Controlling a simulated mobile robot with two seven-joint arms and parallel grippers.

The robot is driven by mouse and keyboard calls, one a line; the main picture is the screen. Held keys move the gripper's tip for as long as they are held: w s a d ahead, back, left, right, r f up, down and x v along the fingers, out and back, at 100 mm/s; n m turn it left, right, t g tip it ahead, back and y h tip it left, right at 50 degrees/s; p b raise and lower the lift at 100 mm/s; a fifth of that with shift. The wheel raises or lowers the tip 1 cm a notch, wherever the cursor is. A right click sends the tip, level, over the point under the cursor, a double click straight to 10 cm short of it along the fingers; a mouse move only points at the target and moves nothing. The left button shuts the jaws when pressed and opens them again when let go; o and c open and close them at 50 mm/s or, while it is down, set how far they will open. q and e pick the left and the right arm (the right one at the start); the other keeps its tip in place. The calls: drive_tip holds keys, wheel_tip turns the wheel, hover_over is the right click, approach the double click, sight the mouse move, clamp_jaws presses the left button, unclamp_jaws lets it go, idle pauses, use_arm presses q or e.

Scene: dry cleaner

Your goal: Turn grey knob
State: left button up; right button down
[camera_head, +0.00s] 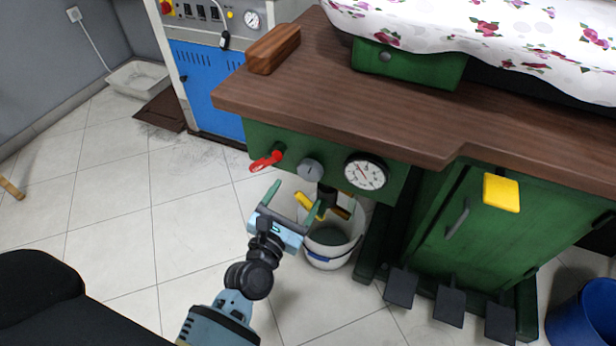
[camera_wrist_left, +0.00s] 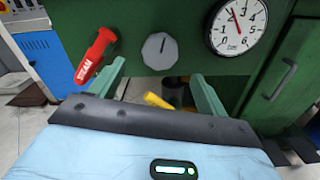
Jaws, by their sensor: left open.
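The grey knob (camera_head: 310,170) is on the green front panel under the brown worktop, between a red lever and a round gauge. It also shows in the left wrist view (camera_wrist_left: 159,50), with a dark mark near its top. My left gripper (camera_head: 294,199) is open and empty, below and in front of the knob. In the left wrist view its two green fingers (camera_wrist_left: 160,83) stand wide apart, with the knob beyond and above the gap between them. The gripper does not touch the knob. My right gripper is not in view.
The red lever (camera_head: 266,160), marked STEAM, is left of the knob. The gauge (camera_head: 366,171) is right of it. A white bucket (camera_head: 331,252) stands below the panel. Dark pedals (camera_head: 449,305) stick out at lower right.

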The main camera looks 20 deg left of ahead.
sight(308, 175)
use_arm(q)
drive_tip(key=w+b, duration=0.1)
drive_tip(key=w, duration=0.5)
drive_tip(key=shift+w+d, duration=0.1)
drive_tip(key=shift+w, duration=0.7)
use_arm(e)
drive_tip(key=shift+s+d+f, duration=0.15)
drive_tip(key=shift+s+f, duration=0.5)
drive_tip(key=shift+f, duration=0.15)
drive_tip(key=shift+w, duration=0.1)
use_arm(q)
drive_tip(key=c, duration=1)
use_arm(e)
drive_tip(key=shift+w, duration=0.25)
